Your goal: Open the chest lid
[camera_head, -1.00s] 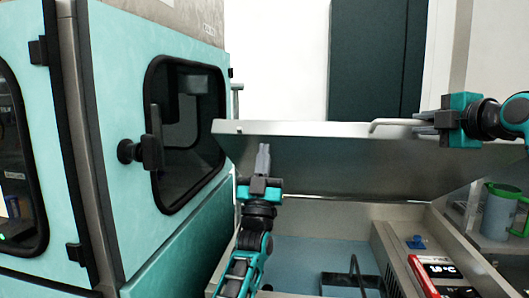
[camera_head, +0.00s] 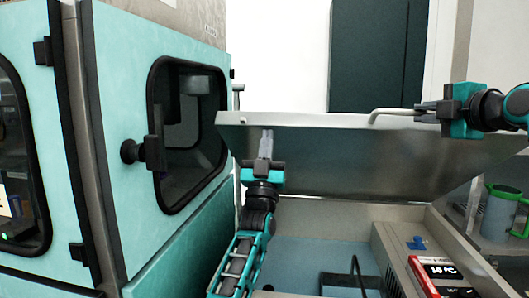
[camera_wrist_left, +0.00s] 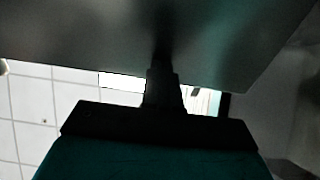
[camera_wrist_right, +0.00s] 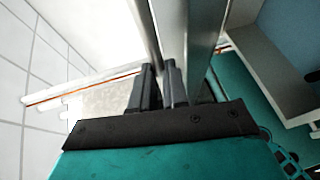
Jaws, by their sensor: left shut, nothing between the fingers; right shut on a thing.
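The chest lid (camera_head: 350,160) is a grey metal panel, raised and tilted up above the open chest, its inner face toward me. A bar handle (camera_head: 390,113) runs along its upper edge at the right. My right gripper (camera_head: 428,110) is shut on the handle; the right wrist view shows the fingers (camera_wrist_right: 158,85) around the bar. My left gripper (camera_head: 266,142) is shut and empty, its fingertips pointing up against or close to the lid's inner face at the left. In the left wrist view the lid (camera_wrist_left: 100,40) fills the top; contact is hard to tell.
The chest's blue floor (camera_head: 300,255) holds a dark wire rack (camera_head: 350,282). A side ledge carries a red-and-black display (camera_head: 440,272) and a blue clip (camera_head: 416,242). A teal cabinet (camera_head: 110,150) with a dark window borders the left.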

